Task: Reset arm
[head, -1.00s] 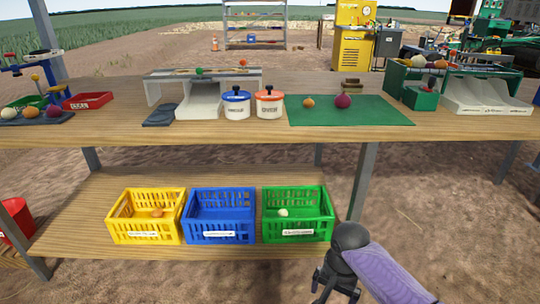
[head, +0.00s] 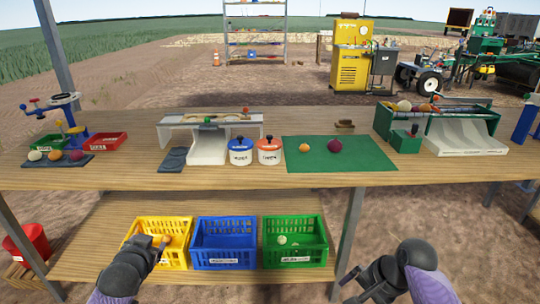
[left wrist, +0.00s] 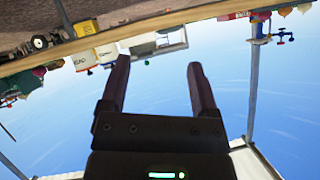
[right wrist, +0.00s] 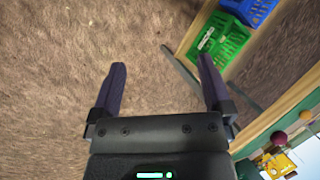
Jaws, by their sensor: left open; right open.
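My left gripper (head: 163,241) is in front of the yellow crate, in the lower left of the head view. In the left wrist view its fingers (left wrist: 158,82) are apart with nothing between them. My right gripper (head: 345,290) is low, right of the green crate and in front of the table. In the right wrist view its fingers (right wrist: 160,88) are apart and empty, with bare ground behind them.
The lower shelf holds a yellow crate (head: 182,258), a blue crate (head: 224,262) and a green crate (head: 296,261). On the tabletop (head: 330,178) are a green mat (head: 365,157) with an orange onion (head: 304,148) and a red onion (head: 335,146), two lidded pots, and a green elevator (head: 465,120).

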